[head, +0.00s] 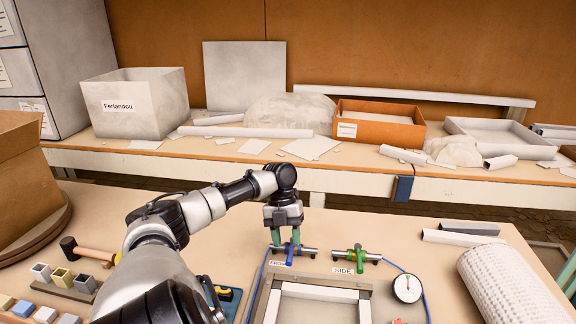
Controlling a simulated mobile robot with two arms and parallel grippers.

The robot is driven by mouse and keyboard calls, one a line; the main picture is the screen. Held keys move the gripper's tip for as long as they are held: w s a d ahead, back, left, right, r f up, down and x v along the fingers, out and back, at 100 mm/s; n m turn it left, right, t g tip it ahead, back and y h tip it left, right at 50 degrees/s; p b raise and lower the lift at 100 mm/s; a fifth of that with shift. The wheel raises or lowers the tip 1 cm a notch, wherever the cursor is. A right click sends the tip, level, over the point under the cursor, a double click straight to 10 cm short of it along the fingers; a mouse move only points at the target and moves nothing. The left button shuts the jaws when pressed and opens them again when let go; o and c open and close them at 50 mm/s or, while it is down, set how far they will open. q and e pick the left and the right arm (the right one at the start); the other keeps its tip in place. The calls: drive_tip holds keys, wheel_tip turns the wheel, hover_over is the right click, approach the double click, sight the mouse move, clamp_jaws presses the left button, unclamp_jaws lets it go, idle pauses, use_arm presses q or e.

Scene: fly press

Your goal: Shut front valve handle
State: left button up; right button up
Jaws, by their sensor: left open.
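The front valve (306,250) is a short metal pipe piece with a blue handle (290,256), on the near table. A partly covered label (278,263) lies in front of it. My left gripper (286,242) points down right over this valve, its greenish fingers open at the blue handle. I cannot tell whether the fingers touch it. The gripper hides the upper part of the valve. The side valve (343,253), with a green handle (360,260) and a SIDE label, stands apart to the right.
A pale frame (318,290) lies in front of the valves. A round gauge (407,288) and a white perforated roll (515,285) are to the right. A mallet (90,253) and small blocks lie left. Clear tabletop lies behind the valves.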

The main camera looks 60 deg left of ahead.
use_arm(q)
drive_tip(key=v, duration=0.6)
drive_tip(key=shift+r, duration=0.3)
drive_tip(key=shift+a+r, duration=0.1)
drive_tip(key=shift+a, duration=0.05)
